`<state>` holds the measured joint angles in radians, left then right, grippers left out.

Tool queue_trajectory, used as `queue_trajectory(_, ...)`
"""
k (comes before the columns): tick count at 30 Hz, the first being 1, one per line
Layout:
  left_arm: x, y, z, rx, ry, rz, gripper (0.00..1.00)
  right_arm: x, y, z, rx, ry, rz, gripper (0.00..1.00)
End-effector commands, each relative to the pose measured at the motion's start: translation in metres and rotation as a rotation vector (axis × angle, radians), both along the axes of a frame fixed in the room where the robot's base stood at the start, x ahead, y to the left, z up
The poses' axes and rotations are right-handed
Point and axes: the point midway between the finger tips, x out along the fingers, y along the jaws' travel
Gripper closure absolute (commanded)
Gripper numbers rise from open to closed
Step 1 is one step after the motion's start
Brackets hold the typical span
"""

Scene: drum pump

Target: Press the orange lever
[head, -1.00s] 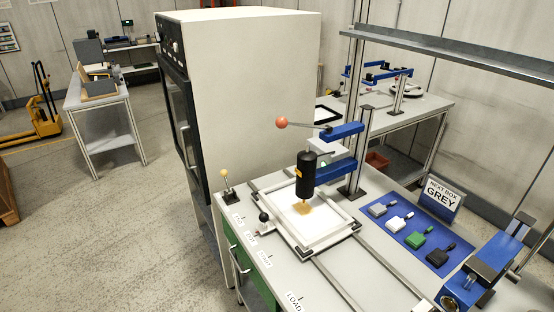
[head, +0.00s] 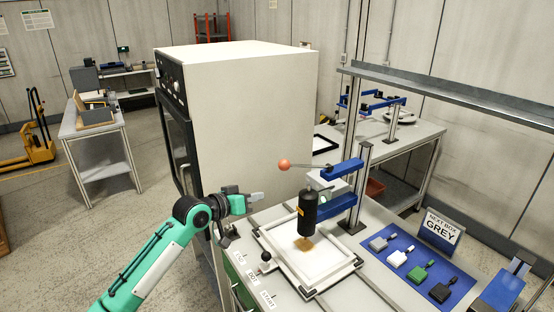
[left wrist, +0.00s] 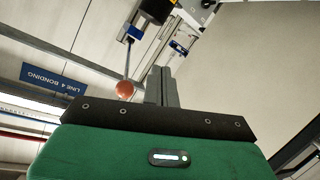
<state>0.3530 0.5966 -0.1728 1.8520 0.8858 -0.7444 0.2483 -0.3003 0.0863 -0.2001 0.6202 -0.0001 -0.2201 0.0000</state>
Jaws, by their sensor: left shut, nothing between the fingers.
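The orange lever is a thin rod with an orange ball (head: 285,165) at its left end, fixed to a blue arm (head: 342,170) on a metal post above the bench. My left gripper (head: 260,197) is shut and empty. In the head view it appears to the left of and below the orange ball, apart from it. In the left wrist view the orange ball (left wrist: 125,90) shows left of my shut fingers (left wrist: 162,80), with its rod running up the picture. My right gripper is not in view.
A black cylinder (head: 308,208) hangs above a white frame (head: 322,270) under the post. A large white cabinet (head: 240,110) stands behind my gripper. A blue mat (head: 408,255) with several small paddles and a "NEXT BOX GREY" sign (head: 440,230) are at right.

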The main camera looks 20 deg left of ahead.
Motion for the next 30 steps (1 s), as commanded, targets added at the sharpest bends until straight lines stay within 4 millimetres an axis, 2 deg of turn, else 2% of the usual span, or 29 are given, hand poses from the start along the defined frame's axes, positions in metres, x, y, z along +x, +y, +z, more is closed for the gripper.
queue_trajectory(1, 0.006, 0.004, 0.033, -0.022, -0.039, -0.006, 1.0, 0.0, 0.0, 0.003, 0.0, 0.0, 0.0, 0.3)
queue_trajectory(3, 0.009, 0.008, 0.066, -0.055, -0.078, -0.015, 1.0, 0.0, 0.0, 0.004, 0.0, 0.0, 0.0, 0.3)
queue_trajectory(6, 0.011, 0.012, 0.103, -0.091, -0.12, -0.028, 1.0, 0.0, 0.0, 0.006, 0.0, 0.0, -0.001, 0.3)
queue_trajectory(9, 0.012, 0.014, 0.125, -0.115, -0.146, -0.036, 1.0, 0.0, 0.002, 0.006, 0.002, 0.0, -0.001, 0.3)
queue_trajectory(13, 0.012, 0.015, 0.137, -0.129, -0.16, -0.041, 1.0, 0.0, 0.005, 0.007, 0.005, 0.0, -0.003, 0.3)
queue_trajectory(23, 0.012, 0.015, 0.138, -0.131, -0.16, -0.041, 1.0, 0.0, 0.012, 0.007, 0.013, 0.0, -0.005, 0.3)
queue_trajectory(26, 0.016, 0.013, 0.139, -0.132, -0.16, -0.041, 1.0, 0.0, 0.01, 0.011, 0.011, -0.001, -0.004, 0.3)
queue_trajectory(30, 0.033, 0.003, 0.141, -0.134, -0.159, -0.042, 1.0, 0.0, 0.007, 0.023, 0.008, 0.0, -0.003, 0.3)
